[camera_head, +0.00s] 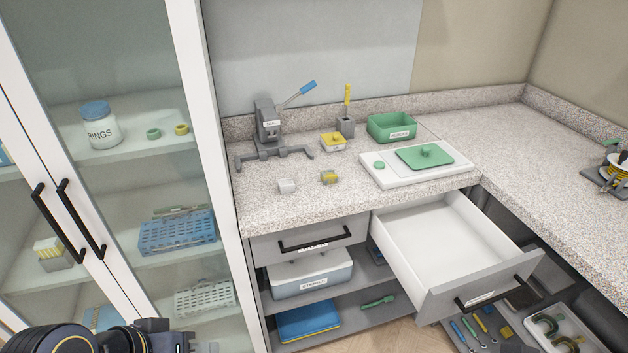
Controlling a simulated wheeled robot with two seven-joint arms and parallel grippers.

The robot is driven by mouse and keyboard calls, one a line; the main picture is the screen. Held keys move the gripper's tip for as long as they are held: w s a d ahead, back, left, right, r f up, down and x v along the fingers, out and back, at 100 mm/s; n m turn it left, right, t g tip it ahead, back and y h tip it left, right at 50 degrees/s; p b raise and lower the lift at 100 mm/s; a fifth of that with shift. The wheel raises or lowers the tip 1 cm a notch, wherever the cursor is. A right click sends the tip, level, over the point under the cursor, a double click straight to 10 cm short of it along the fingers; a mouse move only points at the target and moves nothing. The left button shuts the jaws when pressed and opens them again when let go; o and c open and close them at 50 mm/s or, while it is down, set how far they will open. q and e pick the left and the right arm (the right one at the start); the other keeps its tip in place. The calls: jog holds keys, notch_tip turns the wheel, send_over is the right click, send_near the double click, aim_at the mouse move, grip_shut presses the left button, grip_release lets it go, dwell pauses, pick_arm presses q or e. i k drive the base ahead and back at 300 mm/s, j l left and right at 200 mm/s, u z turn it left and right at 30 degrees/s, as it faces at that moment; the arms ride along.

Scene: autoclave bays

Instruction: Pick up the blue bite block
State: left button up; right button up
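I cannot make out a blue bite block for certain. Two small blocks lie on the speckled counter: a pale grey-white block (287,186) and a yellow block (328,177). My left gripper (203,346) shows only partly at the bottom left edge, low in front of the glass cabinet and well away from the counter blocks. Its fingers are cut off or too small to read. My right gripper is out of view.
An empty white drawer (439,243) stands open below the counter (245,200). A lever press (268,125), green bin (391,126) and white tray (459,168) stand on the counter. The glass cabinet (205,120) is shut.

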aim_at(328, 177)
jog(key=i+j+u, duration=0.2)
jog(key=i+u, duration=0.75)
jog(key=i, duration=0.1)
